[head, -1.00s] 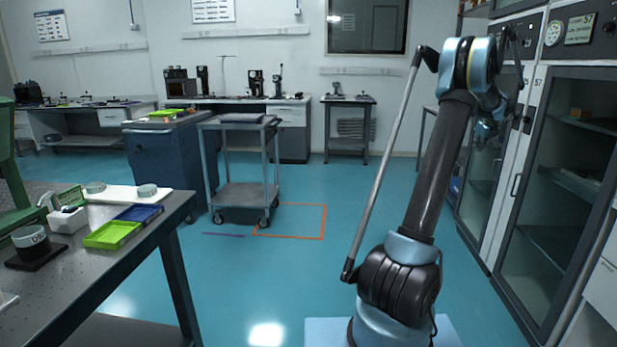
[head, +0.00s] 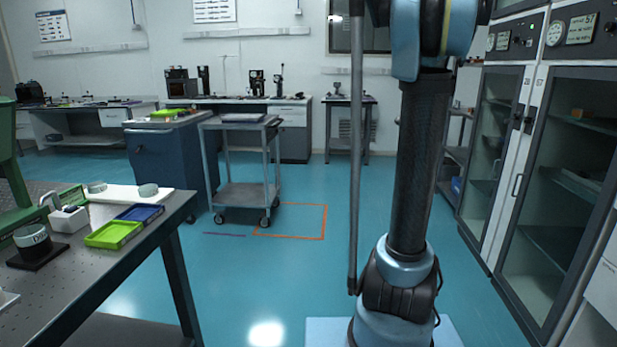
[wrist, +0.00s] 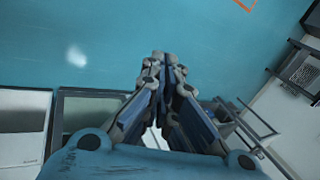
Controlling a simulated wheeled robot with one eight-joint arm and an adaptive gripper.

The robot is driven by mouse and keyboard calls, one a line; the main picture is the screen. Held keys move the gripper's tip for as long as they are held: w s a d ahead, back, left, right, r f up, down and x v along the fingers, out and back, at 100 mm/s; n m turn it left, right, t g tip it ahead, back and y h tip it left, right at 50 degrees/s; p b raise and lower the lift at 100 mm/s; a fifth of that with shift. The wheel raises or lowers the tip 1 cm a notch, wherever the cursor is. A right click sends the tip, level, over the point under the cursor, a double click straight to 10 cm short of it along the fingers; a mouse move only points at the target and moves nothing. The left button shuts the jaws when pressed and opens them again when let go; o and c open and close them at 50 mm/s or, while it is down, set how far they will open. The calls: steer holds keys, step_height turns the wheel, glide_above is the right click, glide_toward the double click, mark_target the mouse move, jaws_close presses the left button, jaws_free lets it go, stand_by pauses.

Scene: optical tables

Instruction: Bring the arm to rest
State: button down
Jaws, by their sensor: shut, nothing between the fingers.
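My arm (head: 408,170) stands upright at the right of the head view, its upper part running out of the top of the picture. My gripper is out of the head view. In the wrist view my gripper (wrist: 163,58) is shut, its fingertips together with nothing between them. Behind the fingertips is open teal floor (wrist: 100,30).
An optical table (head: 75,285) with trays stands at the left. A grey cart (head: 243,195) stands beside an orange floor outline (head: 322,222). Glass-door cabinets (head: 560,190) line the right side, close to my arm. The floor in the middle is clear.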

steer(key=s+a+f+n+g, duration=0.1)
steer(key=s+a+f+n, duration=0.35)
steer(key=s+a, duration=0.35)
steer(key=s+a+f+n, duration=0.3)
steer(key=s+a+n, duration=0.25)
steer(key=s, duration=0.45)
steer(key=s+a+f+n+g, duration=0.1)
steer(key=s+a+f+n, duration=0.1)
steer(key=s+f, duration=0.4)
steer(key=s+a+f+n, duration=0.3)
steer(key=s+f+n, duration=0.2)
steer(key=s, duration=0.5)
steer(key=shift+s+f+n+g, duration=0.3)
steer(key=shift+s+f+g, duration=0.1)
steer(key=shift+f, duration=0.45)
steer(key=shift+d, duration=0.1)
